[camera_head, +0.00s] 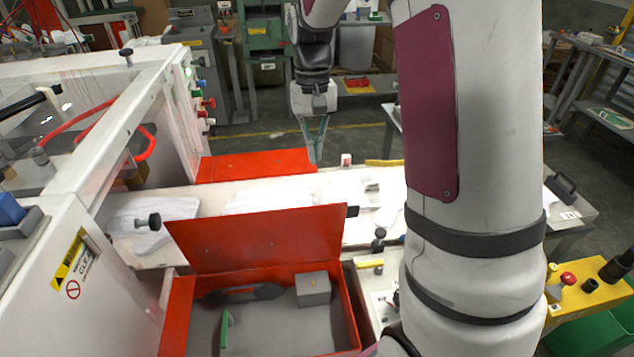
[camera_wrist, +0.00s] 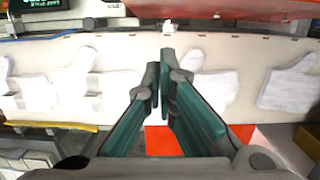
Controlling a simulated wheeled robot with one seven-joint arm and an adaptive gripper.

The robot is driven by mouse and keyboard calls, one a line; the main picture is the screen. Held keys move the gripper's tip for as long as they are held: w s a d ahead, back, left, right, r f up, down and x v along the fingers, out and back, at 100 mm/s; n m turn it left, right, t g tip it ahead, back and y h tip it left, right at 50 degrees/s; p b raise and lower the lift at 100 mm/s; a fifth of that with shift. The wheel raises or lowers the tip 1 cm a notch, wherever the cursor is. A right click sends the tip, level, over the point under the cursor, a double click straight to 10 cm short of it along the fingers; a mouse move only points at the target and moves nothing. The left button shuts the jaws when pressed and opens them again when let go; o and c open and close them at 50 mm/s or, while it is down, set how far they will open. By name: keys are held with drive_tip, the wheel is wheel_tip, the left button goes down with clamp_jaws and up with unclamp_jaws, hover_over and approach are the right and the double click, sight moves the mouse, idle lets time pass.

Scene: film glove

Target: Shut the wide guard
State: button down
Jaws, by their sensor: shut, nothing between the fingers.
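A red guard panel (camera_head: 255,240) stands raised and tilted along the near side of the white glove belt, hinged over an open red box. Its edge also shows at the top of the wrist view (camera_wrist: 230,8). A second red panel (camera_head: 255,165) lies low along the belt's far side; part shows in the wrist view (camera_wrist: 162,141). I cannot tell for certain which is the wide guard. My gripper (camera_head: 314,158) points down near the far panel's right end, fingers together and empty. In the wrist view its fingertips (camera_wrist: 160,65) are over the belt, apart from both panels.
White gloves (camera_wrist: 205,88) lie on the belt (camera_wrist: 130,50). The red box (camera_head: 180,310) holds a grey block (camera_head: 313,288) and a green-handled tool. Black knobs (camera_head: 154,221) stick out by the raised panel's ends. A white machine (camera_head: 50,300) stands left; a yellow control box (camera_head: 590,300) is right.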

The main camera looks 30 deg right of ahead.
drive_tip(key=s+a+f+p, duration=0.1)
drive_tip(key=s+a+f, duration=0.1)
drive_tip(key=s+f, duration=0.2)
drive_tip(key=shift+s+f+p, duration=0.25)
drive_tip(key=shift+f+p, duration=0.1)
drive_tip(key=shift+f, duration=0.75)
drive_tip(key=shift+s, duration=0.1)
